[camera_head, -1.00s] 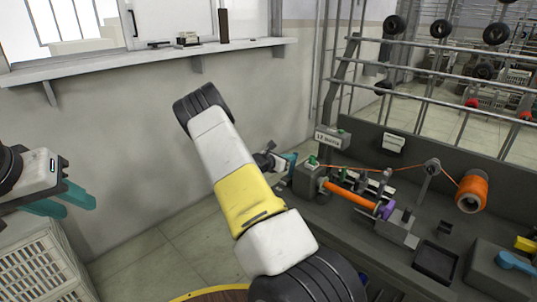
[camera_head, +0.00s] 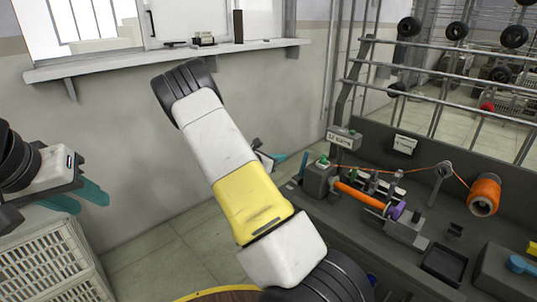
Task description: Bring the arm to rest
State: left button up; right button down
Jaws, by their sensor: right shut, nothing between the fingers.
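My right arm (camera_head: 250,195), white and yellow, crosses the middle of the view. My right gripper (camera_head: 279,159) shows partly behind it, left of the bobbin winder; it is shut and empty, and the arm hides part of it. My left gripper (camera_head: 82,197) is at the left edge with its two teal fingers apart and nothing seen between them. It hangs above a white crate. The winder (camera_head: 320,178) stands on the dark bench at the right, with an orange wound bobbin (camera_head: 360,195) and a purple part (camera_head: 398,210) beside it.
An orange spool (camera_head: 484,195) feeds thread over a guide post (camera_head: 443,170). A black tray (camera_head: 443,263) and a blue-handled object (camera_head: 521,265) lie on the bench (camera_head: 340,230). A white crate (camera_head: 50,265) stands lower left. A window shelf (camera_head: 120,65) runs along the wall. Metal rails rise behind the bench.

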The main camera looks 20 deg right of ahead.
jog(key=shift+s+a, duration=0.1)
jog(key=shift+a, duration=0.1)
dwell(0.3)
jog(key=s+a+r+m+g+y, duration=0.1)
jog(key=s+r+m+g+y, duration=0.15)
jog(key=s+m, duration=0.35)
jog(key=s+a+r+m+g+y, duration=0.25)
jog(key=s+r+m, duration=0.2)
jog(key=s, duration=0.25)
jog(key=s+a+r+m+t+y, duration=0.2)
jog(key=s+a+r+m+y, duration=0.3)
jog(key=s+a+r, duration=0.2)
jog(key=s+a+r+m+t+y, duration=0.3)
jog(key=s+a+r+m+y, duration=0.3)
jog(key=s+a, duration=0.6)
jog(key=shift+s+r+t, duration=0.3)
jog(key=shift+s+r, duration=0.65)
